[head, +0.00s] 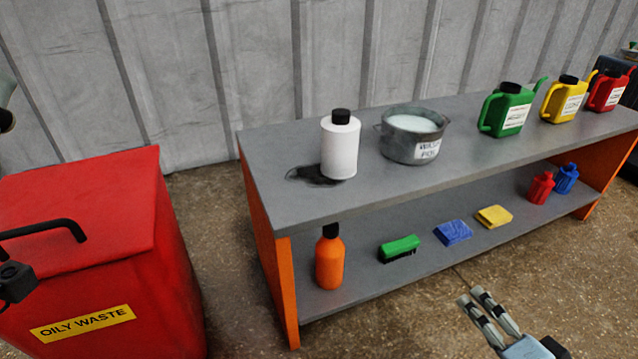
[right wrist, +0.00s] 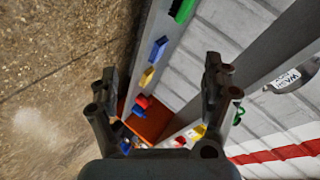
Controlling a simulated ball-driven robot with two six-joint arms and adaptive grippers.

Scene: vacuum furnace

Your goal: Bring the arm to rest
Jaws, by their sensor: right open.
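My right gripper (head: 474,297) is low at the bottom right of the head view, in front of the bench and over the floor. Its fingers point up and left, with nothing between them. In the right wrist view the gripper (right wrist: 160,80) shows two dark fingers spread wide, with the bench shelf and floor beyond. It is apart from everything on the bench. My left gripper cannot be made out in the head view.
The grey bench (head: 270,205) carries a white bottle (head: 340,150) beside a dark spill (head: 310,175), a wash bucket (head: 412,138) and several cans. Its lower shelf holds an orange bottle (head: 330,262), a green brush (head: 399,247) and cloths. A red oily-waste bin (head: 90,270) stands left.

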